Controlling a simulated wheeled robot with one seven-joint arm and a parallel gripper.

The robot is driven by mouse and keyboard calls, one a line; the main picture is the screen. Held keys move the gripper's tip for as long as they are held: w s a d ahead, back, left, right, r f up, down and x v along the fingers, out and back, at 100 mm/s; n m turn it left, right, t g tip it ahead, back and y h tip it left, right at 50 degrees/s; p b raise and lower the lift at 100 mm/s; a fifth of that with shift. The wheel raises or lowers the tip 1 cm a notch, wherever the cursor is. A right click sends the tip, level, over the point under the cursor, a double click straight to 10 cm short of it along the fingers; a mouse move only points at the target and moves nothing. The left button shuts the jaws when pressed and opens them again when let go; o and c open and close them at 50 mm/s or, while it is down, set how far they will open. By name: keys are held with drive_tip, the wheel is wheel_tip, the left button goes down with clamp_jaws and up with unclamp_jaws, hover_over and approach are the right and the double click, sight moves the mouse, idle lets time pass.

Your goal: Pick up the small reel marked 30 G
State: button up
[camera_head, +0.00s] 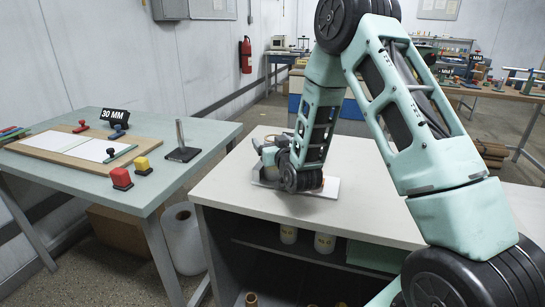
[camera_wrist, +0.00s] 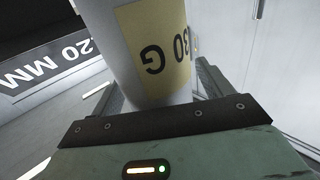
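The white reel (camera_wrist: 150,50) with a yellow label reading 30 G, upside down in the picture, fills the upper middle of the wrist view. It stands between the two fingers of my gripper (camera_wrist: 160,92), one dark finger on each side. I cannot tell whether the fingers press on it. In the head view my gripper (camera_head: 268,155) is low over the pale worktop (camera_head: 230,190), at a white board (camera_head: 328,188). There my wrist and hand hide most of the reel.
A black sign reading 20 MM (camera_wrist: 45,65) is left of the reel in the wrist view. A green table (camera_head: 200,130) at left holds a paper board, red and yellow blocks and a 30 MM sign (camera_head: 115,115).

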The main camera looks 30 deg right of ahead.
drive_tip(key=c, duration=1)
drive_tip(key=shift+c, duration=0.2)
drive_tip(key=shift+r, duration=0.1)
